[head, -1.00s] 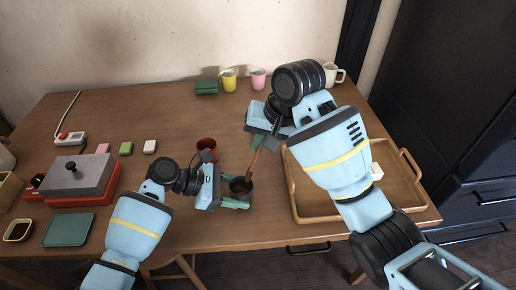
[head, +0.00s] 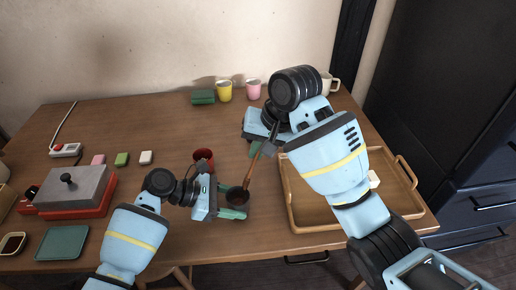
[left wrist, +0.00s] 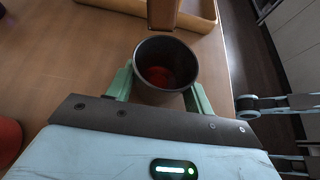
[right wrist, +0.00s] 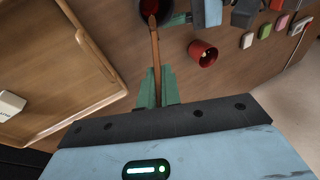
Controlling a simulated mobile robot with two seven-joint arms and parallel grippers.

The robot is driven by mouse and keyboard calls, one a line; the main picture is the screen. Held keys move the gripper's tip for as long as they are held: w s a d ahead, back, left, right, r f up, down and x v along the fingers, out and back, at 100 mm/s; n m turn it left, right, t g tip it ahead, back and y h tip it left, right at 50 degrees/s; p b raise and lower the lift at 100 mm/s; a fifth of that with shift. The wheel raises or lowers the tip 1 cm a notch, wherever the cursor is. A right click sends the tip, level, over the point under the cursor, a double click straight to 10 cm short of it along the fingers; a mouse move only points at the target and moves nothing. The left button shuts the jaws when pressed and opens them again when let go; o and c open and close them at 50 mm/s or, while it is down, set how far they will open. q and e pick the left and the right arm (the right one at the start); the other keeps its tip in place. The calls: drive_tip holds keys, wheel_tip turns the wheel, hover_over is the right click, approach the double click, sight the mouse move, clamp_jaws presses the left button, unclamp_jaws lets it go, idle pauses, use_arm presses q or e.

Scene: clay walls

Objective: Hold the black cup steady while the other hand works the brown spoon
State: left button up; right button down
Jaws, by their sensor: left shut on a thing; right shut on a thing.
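The black cup (head: 237,198) stands upright near the table's front edge, with something reddish-brown inside. My left gripper (head: 235,203) is shut on it, one finger on each side, as the left wrist view shows at the cup's rim (left wrist: 140,84). My right gripper (head: 259,148) is shut on the handle of the brown spoon (head: 253,168), right of and behind the cup. The spoon slants down to the cup's mouth; its end (right wrist: 152,22) overlaps the opening in the right wrist view. I cannot tell how deep it reaches.
A red cup (head: 203,157) stands just behind my left gripper. A wooden tray (head: 300,222) lies to the right under my right arm. Yellow (head: 224,91) and pink (head: 253,89) cups stand at the back. A grey and red box (head: 75,190) is at left.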

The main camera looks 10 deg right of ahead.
drive_tip(key=shift+r, duration=0.15)
drive_tip(key=shift+r, duration=2.4)
use_arm(q)
drive_tip(key=o, duration=0.9)
drive_tip(key=shift+c, duration=0.2)
drive_tip(key=v, duration=1.2)
